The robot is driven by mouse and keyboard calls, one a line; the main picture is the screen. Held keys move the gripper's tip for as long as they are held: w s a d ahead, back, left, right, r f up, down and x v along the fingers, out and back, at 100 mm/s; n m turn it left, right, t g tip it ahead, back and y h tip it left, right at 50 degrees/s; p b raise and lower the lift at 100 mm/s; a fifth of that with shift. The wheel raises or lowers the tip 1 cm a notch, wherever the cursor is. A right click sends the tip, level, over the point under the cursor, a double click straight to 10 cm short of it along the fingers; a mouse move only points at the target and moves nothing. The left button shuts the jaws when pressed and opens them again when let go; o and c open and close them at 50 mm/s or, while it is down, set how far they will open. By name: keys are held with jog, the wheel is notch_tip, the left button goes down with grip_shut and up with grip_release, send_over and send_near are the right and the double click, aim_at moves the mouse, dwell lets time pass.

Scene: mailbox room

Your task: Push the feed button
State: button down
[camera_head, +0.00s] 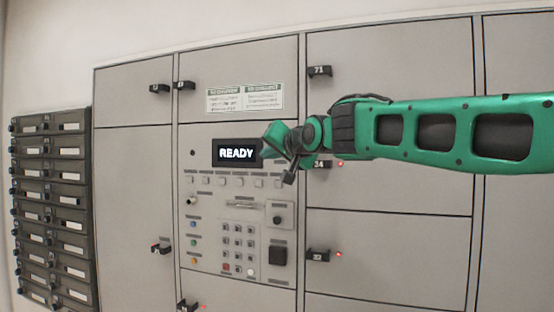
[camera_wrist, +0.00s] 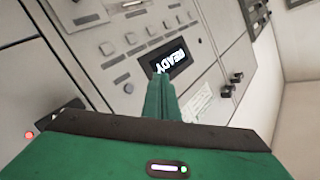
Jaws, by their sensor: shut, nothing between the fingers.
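My gripper (camera_head: 287,172) is in front of the locker panel, just right of the lit READY display (camera_head: 237,152). In the wrist view its green fingers (camera_wrist: 159,92) are together and empty, pointing at the panel by the display (camera_wrist: 180,64). A row of small square buttons (camera_head: 222,182) runs under the display; these also show in the wrist view (camera_wrist: 130,38). Their labels are too small to read, so I cannot tell which is the feed button. The gripper covers the panel right of the display. I cannot tell whether the fingertips touch the panel.
Below the button row are a slot (camera_head: 243,205), a keypad (camera_head: 238,242), a black square part (camera_head: 278,255) and small coloured buttons (camera_head: 194,240). Locker doors with black handles (camera_head: 320,71) surround the panel. Dark mailboxes (camera_head: 52,205) hang on the left wall.

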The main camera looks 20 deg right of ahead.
jog(key=w+d, duration=0.5)
jog(key=w, duration=0.2)
dwell(0.5)
jog(key=shift+w+d, duration=0.15)
jog(key=shift+d, duration=0.05)
dwell(1.8)
jog(key=shift+w+d, duration=0.15)
jog(key=shift+w+d, duration=0.25)
jog(key=shift+w, duration=0.05)
dwell(0.9)
jog(key=shift+s+a, duration=0.1)
dwell(0.4)
jog(key=shift+s+a, duration=0.4)
jog(key=shift+s, duration=0.2)
jog(key=shift+s+a, duration=0.75)
jog(key=shift+s, duration=0.25)
jog(key=shift+s+a, duration=0.75)
jog(key=shift+s, duration=0.25)
